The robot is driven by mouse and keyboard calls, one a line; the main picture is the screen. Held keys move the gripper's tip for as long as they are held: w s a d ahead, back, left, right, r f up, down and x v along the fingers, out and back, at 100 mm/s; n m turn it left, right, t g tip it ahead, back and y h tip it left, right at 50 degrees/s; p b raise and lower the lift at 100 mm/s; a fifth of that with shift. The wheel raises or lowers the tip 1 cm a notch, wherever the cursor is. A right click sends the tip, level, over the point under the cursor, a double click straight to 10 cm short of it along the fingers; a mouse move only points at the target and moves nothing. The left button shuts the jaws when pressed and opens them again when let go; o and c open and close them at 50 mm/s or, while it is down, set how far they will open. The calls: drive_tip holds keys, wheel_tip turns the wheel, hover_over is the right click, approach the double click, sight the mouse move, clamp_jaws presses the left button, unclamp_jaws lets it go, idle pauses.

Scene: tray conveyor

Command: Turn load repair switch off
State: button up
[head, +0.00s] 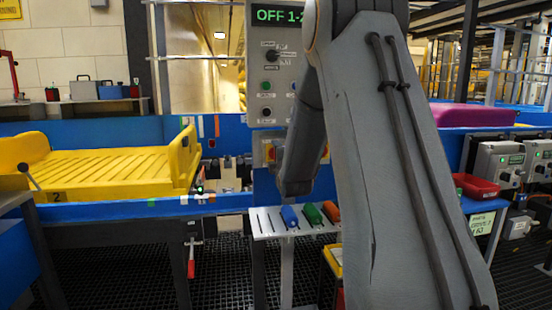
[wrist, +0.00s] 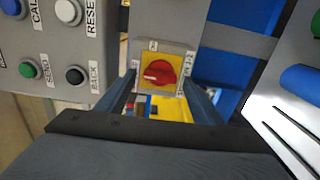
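A red rotary switch (wrist: 158,72) on a yellow plate sits on a small grey box in the wrist view. Its handle lies roughly crosswise in the picture; the small labels around it are too small to read. The switch box also shows partly in the head view (head: 268,152), below the grey control panel (head: 265,90), with my arm partly in front. My gripper (wrist: 160,88) is open and empty, its two dark fingers left and right of the switch in the wrist view. I cannot tell any contact. My arm hides the fingertips in the head view.
The control panel's buttons, including a green button (wrist: 29,69) and a black button (wrist: 75,75), are left of the switch. A slotted shelf with blue, green and orange handles (head: 290,215) is below. A yellow tray (head: 110,165) lies on the conveyor at left.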

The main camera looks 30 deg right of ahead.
drive_tip(key=v, duration=0.7)
drive_tip(key=shift+s+b, duration=0.3)
drive_tip(key=shift+s, duration=0.1)
drive_tip(key=shift+a, duration=0.15)
